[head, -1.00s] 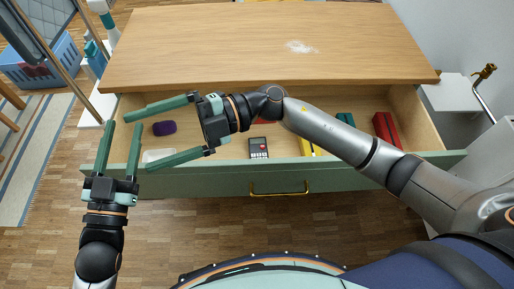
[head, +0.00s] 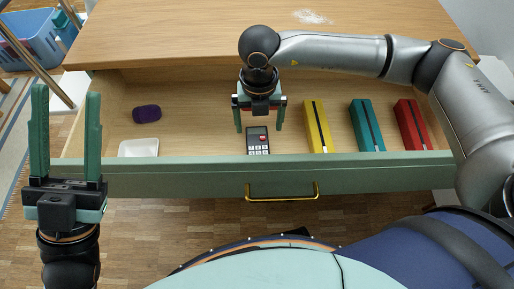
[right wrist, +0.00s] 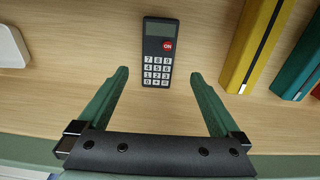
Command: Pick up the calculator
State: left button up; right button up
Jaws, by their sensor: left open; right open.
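The calculator (head: 258,141) is small and dark, with white keys and one red key. It lies flat in the open drawer, near the drawer's front wall. In the right wrist view the calculator (right wrist: 158,54) lies beyond and between the fingertips, touching neither. My right gripper (head: 259,130) is open and empty, pointing down over the drawer with its fingers on either side of the calculator in the head view. In the right wrist view its green fingers (right wrist: 158,75) are spread wide. My left gripper (head: 64,90) is open and empty at the left, beside the drawer's front left corner.
In the drawer (head: 200,112) are a purple object (head: 146,114), a white dish (head: 138,148), and yellow (head: 319,127), teal (head: 367,126) and red (head: 412,125) boxes to the right. The green drawer front (head: 215,178) has a brass handle (head: 282,197). A wooden top (head: 180,35) overhangs behind.

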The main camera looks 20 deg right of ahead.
aim_at(258, 146)
notch_tip(258, 146, down, 4)
jog(key=shift+r+b, duration=0.1)
jog(key=shift+b, duration=0.25)
notch_tip(258, 146, down, 5)
jog(key=shift+s+a+b, duration=0.1)
jog(key=shift+a+b, duration=0.05)
jog(key=shift+b, duration=0.8)
pick_arm(q)
notch_tip(258, 146, down, 3)
jog(key=shift+w+d+r+n, duration=0.1)
jog(key=shift+d+n, duration=0.05)
jog(key=shift+n, duration=0.15)
pick_arm(e)
jog(key=shift+c, duration=0.4)
jog(key=c, duration=1.3)
